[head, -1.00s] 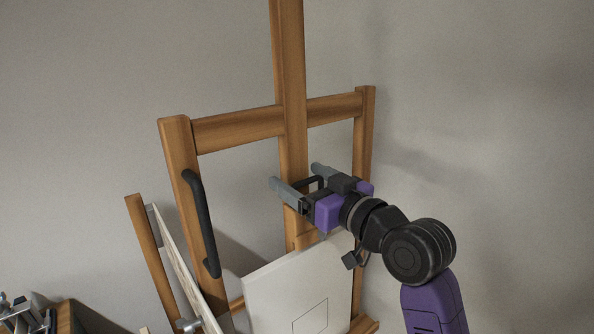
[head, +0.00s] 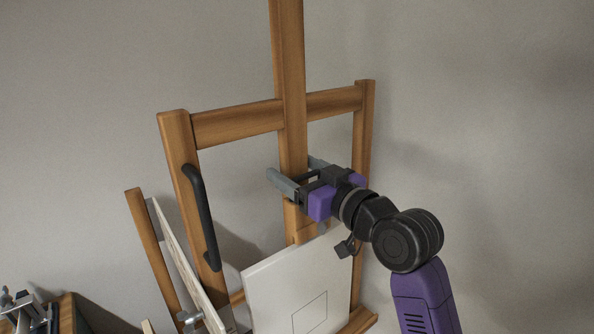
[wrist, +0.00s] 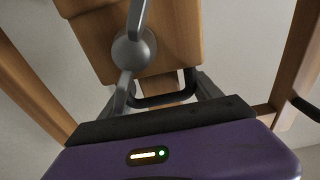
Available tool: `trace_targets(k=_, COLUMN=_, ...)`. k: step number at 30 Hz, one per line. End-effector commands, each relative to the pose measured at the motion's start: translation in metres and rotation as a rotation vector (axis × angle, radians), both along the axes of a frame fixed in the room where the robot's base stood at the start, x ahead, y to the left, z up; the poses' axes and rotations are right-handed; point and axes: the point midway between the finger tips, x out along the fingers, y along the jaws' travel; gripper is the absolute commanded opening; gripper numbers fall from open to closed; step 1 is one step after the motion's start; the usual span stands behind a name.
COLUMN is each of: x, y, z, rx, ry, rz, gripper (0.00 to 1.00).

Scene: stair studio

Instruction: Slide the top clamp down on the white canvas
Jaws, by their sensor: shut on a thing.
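The white canvas (head: 305,283) stands upright on the wooden easel, with a thin square outline on it. The wooden top clamp (head: 297,226) sits on the easel's middle post just above the canvas, partly hidden by my gripper. In the wrist view its wooden block (wrist: 180,45) carries a grey round knob (wrist: 134,50) with arms. A dark bar handle (wrist: 165,97) lies between my fingers. My gripper (head: 291,171) is at the post above the canvas, shut on this handle; the exact finger contact is hard to see. Its fingers also show in the wrist view (wrist: 163,92).
The easel's crossbar (head: 235,124) and side posts frame the area. A black curved handle (head: 202,215) is on the left post. Another panel (head: 187,262) leans at the left. Dark items (head: 25,308) stand at the lower left. The grey wall behind is bare.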

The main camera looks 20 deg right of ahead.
Motion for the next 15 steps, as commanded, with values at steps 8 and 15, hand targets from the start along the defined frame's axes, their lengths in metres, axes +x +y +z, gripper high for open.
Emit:
trace_targets(k=8, x=-0.002, y=-0.003, z=-0.035, rx=-0.001, ry=0.000, rz=-0.006, gripper=0.00)
trace_targets(k=15, x=-0.003, y=-0.004, z=-0.044, rx=-0.001, ry=0.000, rz=-0.007, gripper=0.00)
